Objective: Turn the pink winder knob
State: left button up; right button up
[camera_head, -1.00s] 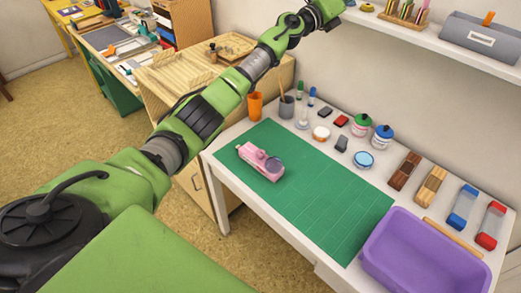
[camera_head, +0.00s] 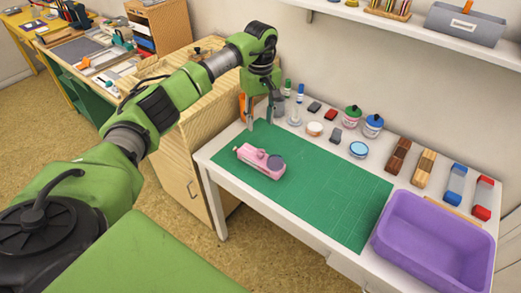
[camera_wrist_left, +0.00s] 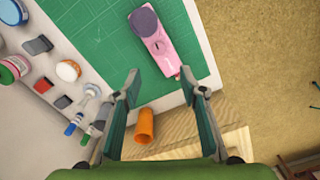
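The pink winder (camera_head: 250,157) lies on the green cutting mat (camera_head: 335,205), with a dark purple-grey disc (camera_head: 276,161) at its right end. In the left wrist view the pink body (camera_wrist_left: 163,50) lies ahead of the fingers, with the disc (camera_wrist_left: 143,21) at its far end. A small pink bump, perhaps the knob, sits on its top (camera_wrist_left: 157,44); its shape is too small to tell. My left gripper (camera_head: 260,121) is open and empty, pointing down above the mat's back left edge, behind the winder and apart from it. My right gripper is not in view.
An orange cup (camera_wrist_left: 146,126) stands close to the left gripper. Markers, ink jars (camera_head: 373,125) and stamps line the table's back. A purple bin (camera_head: 435,240) stands at the right. A shelf (camera_head: 420,35) overhangs the back. The mat's middle is clear.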

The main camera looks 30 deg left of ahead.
aim_at(261, 151)
pick_arm(q)
notch_tip(261, 151, down, 14)
jog(key=b, duration=0.8)
jog(key=shift+w+d+r+b, duration=0.1)
jog(key=shift+r+b, duration=0.1)
jog(key=shift+b, duration=0.1)
grip_shut()
